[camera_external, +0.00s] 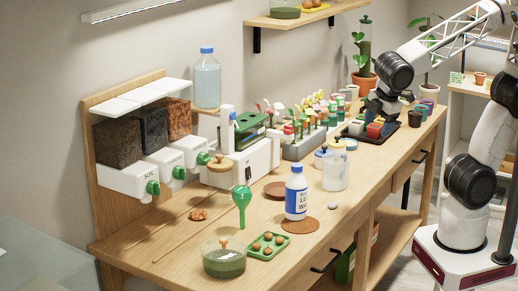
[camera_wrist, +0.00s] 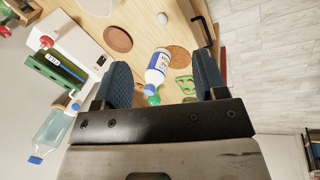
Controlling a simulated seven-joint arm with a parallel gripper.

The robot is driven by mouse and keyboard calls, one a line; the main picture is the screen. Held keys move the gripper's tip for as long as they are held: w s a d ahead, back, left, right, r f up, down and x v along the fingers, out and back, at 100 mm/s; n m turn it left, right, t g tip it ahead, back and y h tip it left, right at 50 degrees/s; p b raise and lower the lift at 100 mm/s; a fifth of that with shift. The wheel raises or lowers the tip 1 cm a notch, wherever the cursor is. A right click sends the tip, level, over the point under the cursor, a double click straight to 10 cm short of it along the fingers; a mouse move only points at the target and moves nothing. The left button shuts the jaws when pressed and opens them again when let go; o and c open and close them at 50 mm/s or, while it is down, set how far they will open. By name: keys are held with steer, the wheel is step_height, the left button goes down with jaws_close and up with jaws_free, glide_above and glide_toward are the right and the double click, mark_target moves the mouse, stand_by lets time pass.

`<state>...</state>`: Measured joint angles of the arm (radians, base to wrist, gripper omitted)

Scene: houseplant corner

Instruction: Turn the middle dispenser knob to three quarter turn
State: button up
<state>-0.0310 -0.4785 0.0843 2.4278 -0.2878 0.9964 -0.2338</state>
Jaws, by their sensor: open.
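Each front carries a green knob. The middle knob (camera_external: 179,172) sits between the nearer knob (camera_external: 152,187), beside the SOIL label, and the farther knob (camera_external: 202,158). Their exact turn angles are too small to read. My gripper (camera_external: 376,112) is far to the right, over the back part of the bench, apart from the dispenser. In the wrist view my gripper (camera_wrist: 161,64) has its blue fingers wide apart with nothing held. The dispenser knobs do not show clearly there.
A white bottle with blue label (camera_external: 297,192), a green scoop-like tool (camera_external: 242,203), a green bowl (camera_external: 223,259) and a green tray (camera_external: 268,246) stand on the bench. A white machine (camera_external: 250,160) and plant rack stand between gripper and dispenser. Bench wood before the knobs is mostly clear.

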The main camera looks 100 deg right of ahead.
steer(key=w+d+n+h, duration=0.35)
steer(key=w+n, duration=0.45)
steer(key=w, duration=0.5)
steer(key=n+t+h, duration=0.8)
steer(key=n+t, duration=0.1)
steer(key=n, duration=1.5)
glide_toward(185, 175)
steer(key=x, duration=0.2)
steer(key=shift+x, duration=3.9)
steer(key=shift+c, duration=0.4)
